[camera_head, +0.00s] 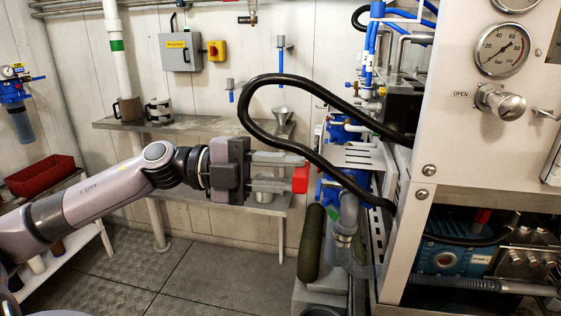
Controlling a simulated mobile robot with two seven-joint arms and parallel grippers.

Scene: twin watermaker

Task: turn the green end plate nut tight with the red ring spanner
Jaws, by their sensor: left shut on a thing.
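My left gripper (284,172) reaches in from the left at mid-height, its fingers pointing right. It is shut on a red piece, which I take to be the red ring spanner (300,178); only a short red part shows at the fingertips. The spanner's ring end cannot be made out. The red piece is just left of the blue equipment (345,155) in this view; I cannot tell whether they touch. I cannot make out the green end plate nut. My right gripper is not in view.
A black hose (268,82) loops above and right of the gripper. A dark green cylinder (311,243) stands below the blue equipment. A white panel with a gauge (502,50) fills the right.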

